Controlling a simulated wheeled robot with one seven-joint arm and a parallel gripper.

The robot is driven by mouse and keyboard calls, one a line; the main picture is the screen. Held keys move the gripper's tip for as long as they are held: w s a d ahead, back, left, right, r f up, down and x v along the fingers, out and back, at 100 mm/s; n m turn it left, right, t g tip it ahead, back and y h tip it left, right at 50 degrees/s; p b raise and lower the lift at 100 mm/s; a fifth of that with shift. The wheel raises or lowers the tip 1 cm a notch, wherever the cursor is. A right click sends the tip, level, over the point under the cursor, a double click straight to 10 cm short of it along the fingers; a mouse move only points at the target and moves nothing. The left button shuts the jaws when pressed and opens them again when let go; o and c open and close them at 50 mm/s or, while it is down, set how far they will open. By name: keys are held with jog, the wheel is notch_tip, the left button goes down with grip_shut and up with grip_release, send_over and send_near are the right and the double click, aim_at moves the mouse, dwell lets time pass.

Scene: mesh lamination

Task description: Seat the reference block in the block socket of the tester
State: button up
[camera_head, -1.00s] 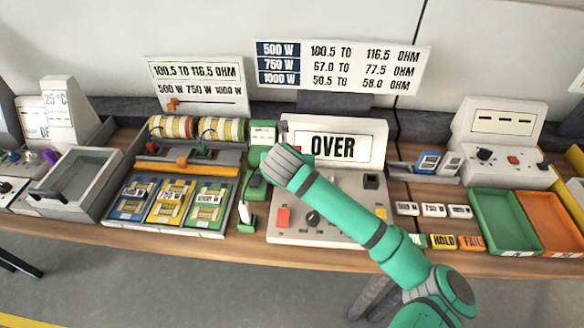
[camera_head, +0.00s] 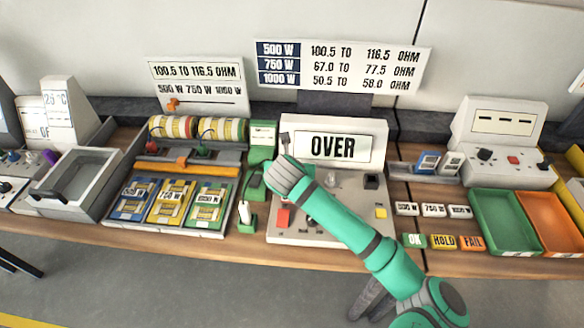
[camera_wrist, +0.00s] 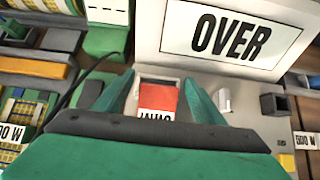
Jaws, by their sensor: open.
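The tester (camera_head: 330,235) is the light grey console with the display reading OVER. A red block with a white lettered label (camera_wrist: 158,97) shows in the wrist view, in or against a pale recess on the tester. My gripper (camera_wrist: 157,78) is open, one green finger on each side of this block. I cannot tell whether the fingers touch it. The block's lower part is hidden by my gripper. In the head view my gripper (camera_head: 284,176) hides its own fingertips. A dark hollow box (camera_head: 371,181), perhaps the block socket, sits on the tester's right; it also shows in the wrist view (camera_wrist: 275,103).
A red part (camera_head: 283,216) and a yellow button (camera_head: 380,212) are on the tester's front. Mesh cards lie in a tray (camera_head: 120,222) at the left. A green bin (camera_head: 503,222) and an orange bin (camera_head: 552,225) stand at the right. A green device (camera_head: 246,216) stands just left of the tester.

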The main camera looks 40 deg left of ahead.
jog(key=shift+r, duration=0.1)
jog(key=shift+s+d+r, duration=0.1)
jog(key=shift+s+r, duration=0.15)
jog(key=shift+r, duration=0.1)
jog(key=v, duration=1.1)
jog(key=shift+s+r, duration=0.1)
jog(key=shift+s, duration=0.05)
